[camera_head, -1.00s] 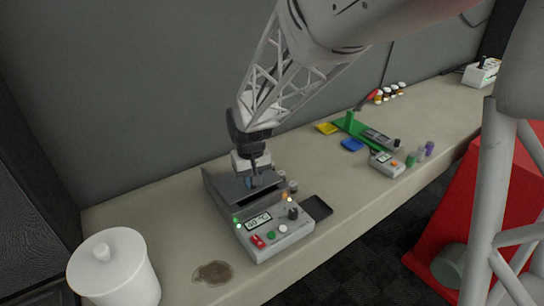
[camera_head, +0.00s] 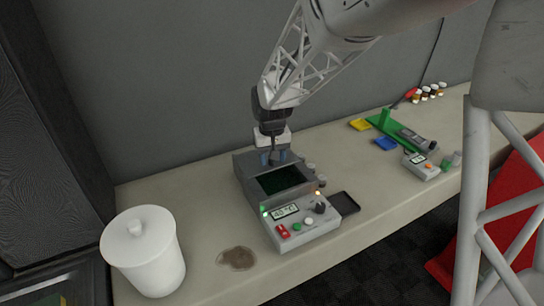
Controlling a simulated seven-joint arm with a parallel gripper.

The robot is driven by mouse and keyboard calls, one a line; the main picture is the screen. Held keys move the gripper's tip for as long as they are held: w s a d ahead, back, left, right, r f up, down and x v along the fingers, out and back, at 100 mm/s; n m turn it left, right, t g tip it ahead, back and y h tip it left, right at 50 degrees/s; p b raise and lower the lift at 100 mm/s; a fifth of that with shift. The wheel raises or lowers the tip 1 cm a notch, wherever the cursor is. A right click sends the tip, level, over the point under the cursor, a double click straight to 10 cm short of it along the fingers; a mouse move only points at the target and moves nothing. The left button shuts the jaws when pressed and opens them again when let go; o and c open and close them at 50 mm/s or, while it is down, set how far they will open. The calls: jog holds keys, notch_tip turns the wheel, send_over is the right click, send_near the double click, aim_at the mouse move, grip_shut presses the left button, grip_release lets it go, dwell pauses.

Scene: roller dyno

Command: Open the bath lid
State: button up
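The bath (camera_head: 292,232) is a grey box on the bench with a display, a red switch and several knobs on its sloped front. Its dark opening (camera_head: 282,180) shows uncovered in the head view. The grey lid (camera_head: 248,163) appears to be at the back of the opening; whether it stands up or lies back is hard to tell. My gripper (camera_head: 274,158) points down at the bath's rear, at the lid.
A white lidded pot (camera_head: 145,255) stands at the left, with a brown stain (camera_head: 237,258) beside it. A dark tray (camera_head: 344,203) lies right of the bath. Small jars stand close to its right side. A green stand (camera_head: 385,120) and a handheld meter (camera_head: 421,166) are farther right.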

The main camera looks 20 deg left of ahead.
jog(key=shift+r, duration=3.9)
jog(key=s+d+r+m, duration=0.1)
jog(key=s+d+r, duration=0.15)
jog(key=d, duration=0.55)
jog(key=s+d+r+m+t, duration=0.15)
jog(key=s+d, duration=0.25)
jog(key=d, duration=0.4)
jog(key=s+d+r+m, duration=0.1)
jog(key=s+d+r, duration=0.2)
jog(key=d, duration=0.5)
jog(key=s+d+f+m+t, duration=0.1)
jog(key=s+d+m, duration=0.2)
jog(key=s+d, duration=1.3)
jog(key=shift+s+f, duration=0.25)
jog(key=shift+s, duration=1.6)
